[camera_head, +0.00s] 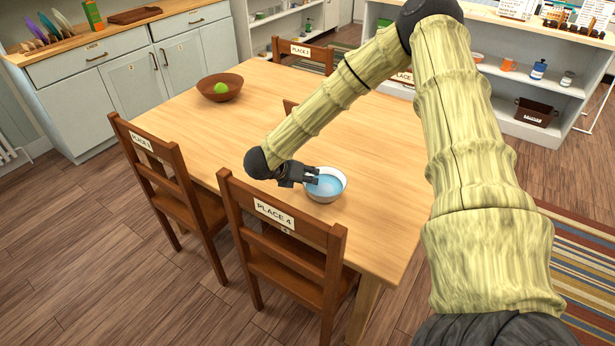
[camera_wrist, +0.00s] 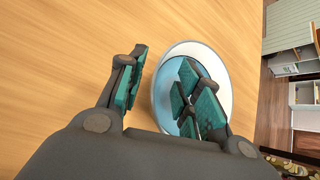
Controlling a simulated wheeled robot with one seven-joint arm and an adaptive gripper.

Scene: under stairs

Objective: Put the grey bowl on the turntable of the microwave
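A pale grey-white bowl (camera_head: 325,192) with a blue inside stands upright on the wooden table near its front edge. It also shows in the wrist view (camera_wrist: 222,68). My gripper (camera_head: 311,178) is at the bowl's left rim. In the wrist view my gripper (camera_wrist: 160,72) has its fingers apart, one outside the bowl and the other over its inside, with the near wall between them. I cannot tell whether either finger touches the wall. No microwave or turntable is in view.
A brown bowl (camera_head: 220,87) with a green fruit stands at the table's (camera_head: 370,215) far left. Chairs stand around the table, with the PLACE 4 chair (camera_head: 275,235) close in front of the bowl. A counter (camera_head: 130,35) and shelves (camera_head: 510,90) stand behind. The table's middle is clear.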

